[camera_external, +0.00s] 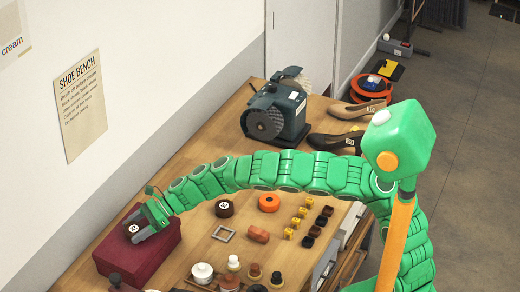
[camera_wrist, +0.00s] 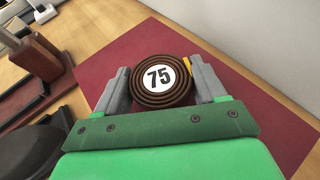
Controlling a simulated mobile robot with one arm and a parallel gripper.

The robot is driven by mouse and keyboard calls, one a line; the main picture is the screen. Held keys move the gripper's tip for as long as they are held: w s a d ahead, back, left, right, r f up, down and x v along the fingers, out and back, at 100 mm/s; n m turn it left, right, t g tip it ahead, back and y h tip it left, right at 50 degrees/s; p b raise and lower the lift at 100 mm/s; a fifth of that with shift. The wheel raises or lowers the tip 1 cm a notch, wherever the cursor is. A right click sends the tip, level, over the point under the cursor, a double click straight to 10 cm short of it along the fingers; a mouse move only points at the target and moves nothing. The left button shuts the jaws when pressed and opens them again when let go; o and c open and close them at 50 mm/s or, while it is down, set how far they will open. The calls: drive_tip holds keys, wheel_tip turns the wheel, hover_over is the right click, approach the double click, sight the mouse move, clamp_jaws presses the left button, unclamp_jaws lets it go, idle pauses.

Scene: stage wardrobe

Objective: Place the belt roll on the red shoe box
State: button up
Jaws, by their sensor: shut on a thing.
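The belt roll (camera_wrist: 160,80) is a brown coil with a round white label reading 75; it also shows in the external view (camera_external: 133,230). My gripper (camera_wrist: 163,84) has its two grey fingers on either side of the roll, shut on it. The red shoe box (camera_external: 140,256) stands at the left end of the bench, and my gripper (camera_external: 143,228) is at its top. In the wrist view the box's dark red top (camera_wrist: 245,85) spreads around and beyond the roll. The roll lies flat, label up; I cannot tell whether it touches the lid.
Another brown roll (camera_external: 224,208), an orange roll (camera_external: 269,202), a metal frame (camera_external: 223,233) and small yellow and dark blocks lie on the wooden bench. Jars and brushes crowd its front. A grinder (camera_external: 275,112) and shoes (camera_external: 358,110) stand at the back. A wall borders the left.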

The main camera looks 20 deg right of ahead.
sight(135, 229)
drive_tip(key=o, duration=1.1)
drive_tip(key=shift+w+d+r, duration=0.1)
drive_tip(key=shift+d+r, duration=0.2)
drive_tip(key=shift+d, duration=0.1)
drive_tip(key=shift+v, duration=5.55)
drive_tip(key=shift+f, duration=0.1)
